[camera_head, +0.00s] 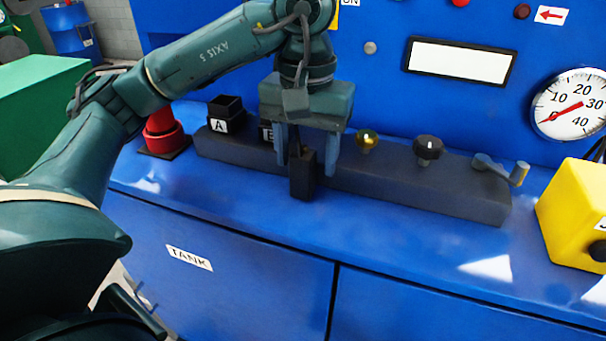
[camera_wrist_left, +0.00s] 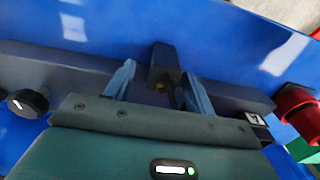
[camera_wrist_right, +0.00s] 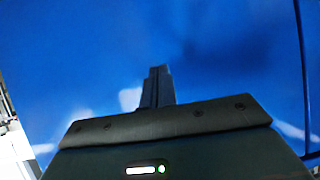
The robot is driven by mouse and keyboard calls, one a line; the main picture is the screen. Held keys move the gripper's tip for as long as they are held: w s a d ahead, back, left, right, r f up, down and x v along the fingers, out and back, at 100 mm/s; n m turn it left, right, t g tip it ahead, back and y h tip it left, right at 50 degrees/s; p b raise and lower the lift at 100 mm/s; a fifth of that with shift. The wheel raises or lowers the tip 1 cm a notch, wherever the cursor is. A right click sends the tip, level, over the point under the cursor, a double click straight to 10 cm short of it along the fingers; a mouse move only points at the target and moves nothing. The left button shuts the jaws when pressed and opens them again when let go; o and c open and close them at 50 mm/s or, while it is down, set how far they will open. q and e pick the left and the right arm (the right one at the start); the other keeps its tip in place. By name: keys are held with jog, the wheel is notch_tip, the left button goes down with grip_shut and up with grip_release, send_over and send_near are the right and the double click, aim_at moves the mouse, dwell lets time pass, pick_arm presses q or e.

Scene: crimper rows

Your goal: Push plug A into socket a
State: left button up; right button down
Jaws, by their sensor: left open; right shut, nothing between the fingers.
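A black open-topped box (camera_head: 226,107) with a white label "A" stands at the left end of the dark grey strip. A second label, partly hidden by my gripper, shows right of it. My left gripper (camera_head: 308,168) points down over the strip with fingers apart. A dark block (camera_head: 303,176) without readable marking shows between and below its fingers; it also shows in the left wrist view (camera_wrist_left: 165,60), with a small brass-coloured spot by it. I cannot tell whether it is the plug or touches a finger. My right gripper (camera_wrist_right: 157,86) is shut and empty before a blue surface.
On the grey strip (camera_head: 420,190), a brass-coloured knob (camera_head: 367,140), a black knob (camera_head: 428,149) and a lever (camera_head: 500,168) stand right of my left gripper. A yellow box (camera_head: 575,215) stands right. The blue ledge in front is clear.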

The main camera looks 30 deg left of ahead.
aim_at(304, 171)
pick_arm(q)
notch_tip(304, 171, down, 3)
jog(key=shift+s+a+r, duration=0.1)
jog(key=shift+a+r, duration=0.05)
jog(key=shift+r, duration=0.05)
jog(key=shift+f, duration=0.4)
jog(key=shift+c, duration=0.8)
jog(key=c, duration=1)
